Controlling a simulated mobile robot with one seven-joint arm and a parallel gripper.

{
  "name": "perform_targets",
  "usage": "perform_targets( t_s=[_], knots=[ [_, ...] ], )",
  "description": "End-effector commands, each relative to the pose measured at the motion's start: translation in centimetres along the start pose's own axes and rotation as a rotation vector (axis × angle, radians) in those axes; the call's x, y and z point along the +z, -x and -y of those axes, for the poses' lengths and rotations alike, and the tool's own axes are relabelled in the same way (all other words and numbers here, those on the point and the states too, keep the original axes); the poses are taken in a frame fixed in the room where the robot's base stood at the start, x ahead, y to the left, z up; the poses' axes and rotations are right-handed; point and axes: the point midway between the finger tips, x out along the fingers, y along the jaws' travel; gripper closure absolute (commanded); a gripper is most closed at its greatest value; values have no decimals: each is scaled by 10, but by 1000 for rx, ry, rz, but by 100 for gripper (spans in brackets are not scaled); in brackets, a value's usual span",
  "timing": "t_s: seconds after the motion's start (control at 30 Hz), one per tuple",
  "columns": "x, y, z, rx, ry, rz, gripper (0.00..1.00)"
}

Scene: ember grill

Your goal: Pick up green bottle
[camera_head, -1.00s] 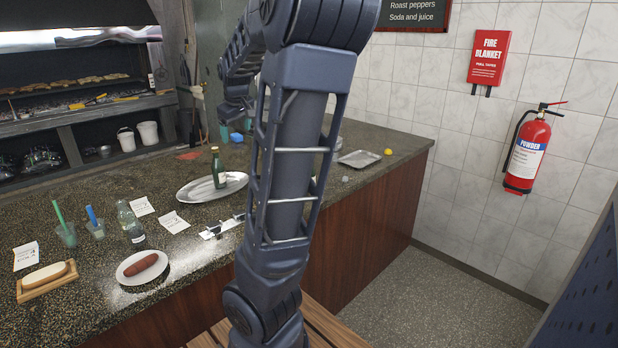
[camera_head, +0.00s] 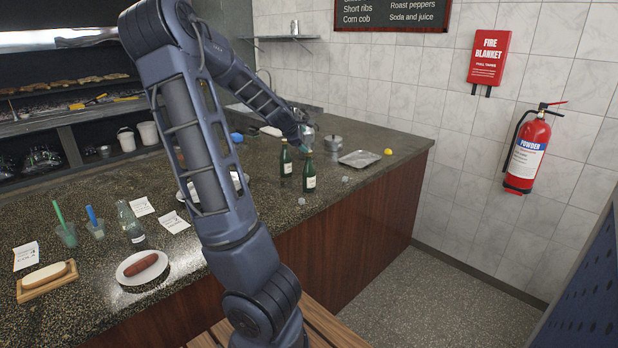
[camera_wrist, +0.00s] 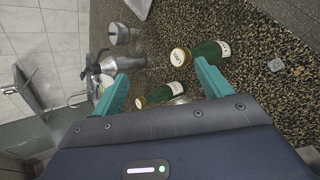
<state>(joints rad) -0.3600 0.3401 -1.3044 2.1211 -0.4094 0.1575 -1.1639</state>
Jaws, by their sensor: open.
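Two green bottles stand upright on the dark speckled counter in the head view: one at the left (camera_head: 286,161) and one nearer the counter's front edge (camera_head: 309,174). In the wrist view my gripper (camera_wrist: 162,70) is open and empty. One green bottle (camera_wrist: 208,51) with a gold cap lies beyond the right finger's tip, and another (camera_wrist: 164,93) shows between the fingers, partly hidden by the gripper body. I cannot tell which bottle is which across the views.
A metal tray (camera_head: 360,158), a yellow ball (camera_head: 388,152) and a lidded pot (camera_head: 333,143) are right of the bottles. A metal vessel (camera_wrist: 125,66) shows near the left finger. A plate with a sausage (camera_head: 133,279) and glasses are at the left.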

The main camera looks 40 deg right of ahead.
Motion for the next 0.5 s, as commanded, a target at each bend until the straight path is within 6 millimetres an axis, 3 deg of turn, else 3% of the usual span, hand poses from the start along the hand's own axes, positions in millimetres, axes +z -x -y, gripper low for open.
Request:
perform_targets(
  t_s=[0.27,0.5],
  knots=[
    [51,6,-40,154,312,182,23],
    [83,45,-86,278,605,349,23]
  ],
)
